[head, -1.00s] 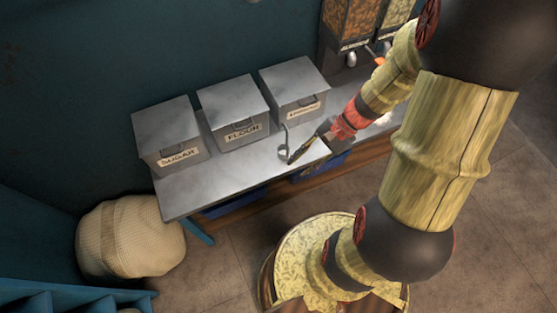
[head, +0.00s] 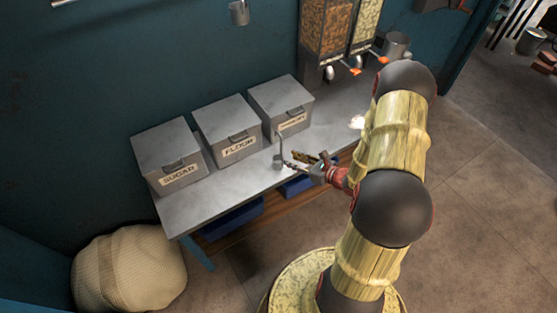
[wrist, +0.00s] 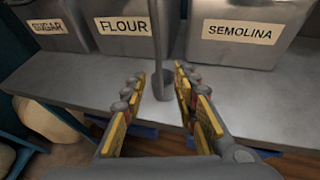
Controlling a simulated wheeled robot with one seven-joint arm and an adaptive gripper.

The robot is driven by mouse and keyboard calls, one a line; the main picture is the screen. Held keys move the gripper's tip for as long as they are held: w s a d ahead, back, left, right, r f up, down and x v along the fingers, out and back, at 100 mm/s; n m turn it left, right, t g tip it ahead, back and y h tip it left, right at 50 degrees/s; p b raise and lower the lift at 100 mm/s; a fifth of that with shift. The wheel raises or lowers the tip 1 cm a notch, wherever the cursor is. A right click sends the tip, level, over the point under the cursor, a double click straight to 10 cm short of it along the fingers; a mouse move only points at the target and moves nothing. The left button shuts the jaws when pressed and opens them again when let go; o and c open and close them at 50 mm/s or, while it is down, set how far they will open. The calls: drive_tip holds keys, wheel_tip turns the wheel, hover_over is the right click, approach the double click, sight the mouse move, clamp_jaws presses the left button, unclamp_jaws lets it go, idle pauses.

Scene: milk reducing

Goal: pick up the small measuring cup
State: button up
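The small measuring cup (head: 278,161) is grey metal with a long upright handle. It stands on the metal table near its front edge, in front of the flour and semolina bins. In the wrist view the cup (wrist: 162,88) shows between the fingertips, its handle rising out of the top of the picture. My gripper (head: 299,160) is just right of the cup in the head view. In the wrist view my gripper (wrist: 161,76) is open and empty, with yellow-padded fingers spread to either side of the cup. I cannot tell whether the fingertips reach around it.
Metal bins of sugar (head: 172,158), flour (head: 228,132) and semolina (head: 281,106) line the back of the table (head: 190,208). Dispensers (head: 328,35) stand at the back right. A sack (head: 128,270) sits at the table's left. Blue bins (head: 232,218) are below.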

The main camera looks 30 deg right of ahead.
sight(282, 157)
drive_tip(key=b+x, duration=0.1)
drive_tip(key=x, duration=0.5)
drive_tip(key=shift+w+a+f+b, duration=0.1)
drive_tip(key=shift+a+f+b, duration=0.1)
drive_tip(key=shift+f+b, duration=0.15)
drive_tip(key=shift+c, duration=0.8)
clamp_jaws()
